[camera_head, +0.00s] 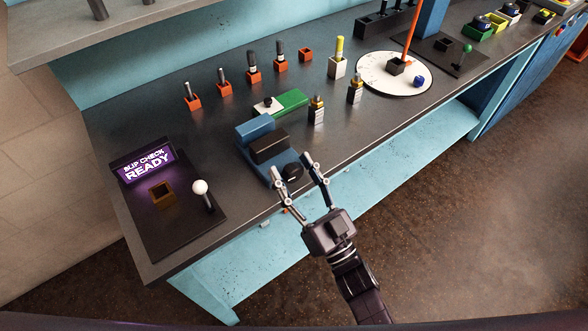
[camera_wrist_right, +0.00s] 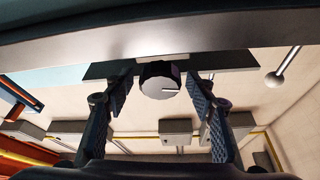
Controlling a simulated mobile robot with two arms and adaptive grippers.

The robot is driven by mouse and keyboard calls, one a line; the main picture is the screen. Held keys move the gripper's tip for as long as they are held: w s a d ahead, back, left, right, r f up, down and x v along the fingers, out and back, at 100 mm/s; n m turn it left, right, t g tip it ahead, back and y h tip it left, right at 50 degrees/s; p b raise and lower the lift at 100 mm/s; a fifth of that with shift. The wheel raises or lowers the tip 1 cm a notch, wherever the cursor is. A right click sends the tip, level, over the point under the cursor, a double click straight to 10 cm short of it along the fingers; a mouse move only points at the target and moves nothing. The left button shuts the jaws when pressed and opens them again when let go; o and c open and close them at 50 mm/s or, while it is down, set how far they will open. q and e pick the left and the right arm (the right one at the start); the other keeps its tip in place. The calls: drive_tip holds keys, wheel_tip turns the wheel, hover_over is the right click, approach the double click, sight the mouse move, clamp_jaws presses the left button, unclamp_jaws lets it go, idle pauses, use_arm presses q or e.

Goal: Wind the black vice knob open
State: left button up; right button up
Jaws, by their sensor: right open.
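The vice (camera_head: 255,131) is blue with a dark block (camera_head: 268,146) on it and stands near the bench's front edge. Its round black knob (camera_head: 293,172) faces the front. My right gripper (camera_head: 290,160) reaches in from the front and is open, with one finger on each side of the knob. In the right wrist view the knob (camera_wrist_right: 160,80) shows a white mark on its face. It sits between the two fingertips (camera_wrist_right: 159,86), with a visible gap on each side. My left gripper is not in view.
A green and white block (camera_head: 290,102) lies behind the vice. Two metal fittings (camera_head: 317,110) stand to its right. A lit check panel (camera_head: 147,165) and a white-balled lever (camera_head: 201,188) are on the left. Several orange holders (camera_head: 224,88) stand behind.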

drive_tip(key=c, duration=1.2)
drive_tip(key=shift+o, duration=0.2)
drive_tip(key=shift+n, duration=0.3)
drive_tip(key=n+y, duration=0.1)
drive_tip(key=n, duration=0.1)
drive_tip(key=n+g+y, duration=0.1)
drive_tip(key=n, duration=0.1)
drive_tip(key=shift+g, duration=0.3)
drive_tip(key=shift+s+a+n+g+y, duration=0.1)
drive_tip(key=shift+n+g+y, duration=0.45)
drive_tip(key=shift+n, duration=0.85)
drive_tip(key=shift+n+g+y, duration=0.45)
drive_tip(key=shift+n+g, duration=0.1)
drive_tip(key=shift+n, duration=0.85)
drive_tip(key=shift+f, duration=0.1)
drive_tip(key=o, duration=1.2)
drive_tip(key=shift+c, duration=0.2)
